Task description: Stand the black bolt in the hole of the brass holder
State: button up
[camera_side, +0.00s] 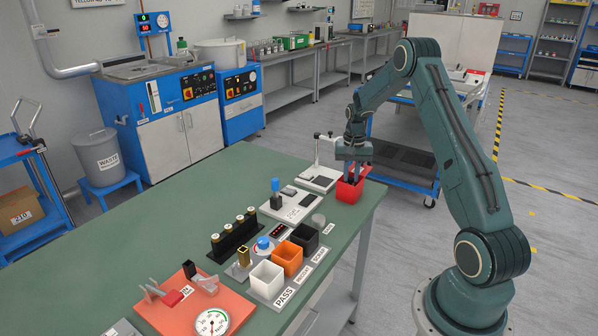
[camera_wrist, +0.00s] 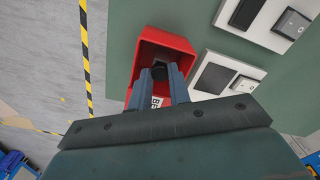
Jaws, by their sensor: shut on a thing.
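My gripper (camera_side: 352,172) points down into the red bin (camera_side: 347,192) at the far right corner of the green table. In the wrist view, my gripper (camera_wrist: 160,78) has its two fingers inside the red bin (camera_wrist: 182,45), shut on a dark piece that looks like the black bolt (camera_wrist: 160,70). Only its dark end shows between the fingertips; the rest is hidden. The brass holder (camera_side: 243,257) is a small upright square brass piece on a grey base near the middle of the table, well away from my gripper. Its dark opening faces up.
A black rack (camera_side: 235,241) with several brass-topped pieces stands behind the holder. White (camera_side: 267,280), orange (camera_side: 287,258) and black (camera_side: 305,238) bins stand to its right. A scale (camera_side: 290,205) and a stand (camera_side: 320,178) lie between holder and red bin.

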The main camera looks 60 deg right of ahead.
aim_at(351, 178)
jog(key=shift+r, duration=2.7)
jog(key=shift+r, duration=0.15)
jog(key=shift+r, duration=0.2)
notch_tip(351, 178, up, 10)
jog(key=w+a+n, duration=0.2)
jog(key=w+a, duration=0.3)
jog(key=a, duration=0.6)
jog(key=w+a+n, duration=0.1)
jog(key=w+a, duration=0.3)
jog(key=a, duration=0.7)
jog(key=a+n, duration=0.3)
jog(key=a, duration=1.7)
jog(key=shift+s+d+f, duration=0.1)
jog(key=shift+s+f, duration=0.1)
jog(key=shift+f, duration=1.05)
jog(key=shift+s+f, duration=0.2)
jog(key=shift+f, duration=1)
jog(key=shift+f, duration=0.25)
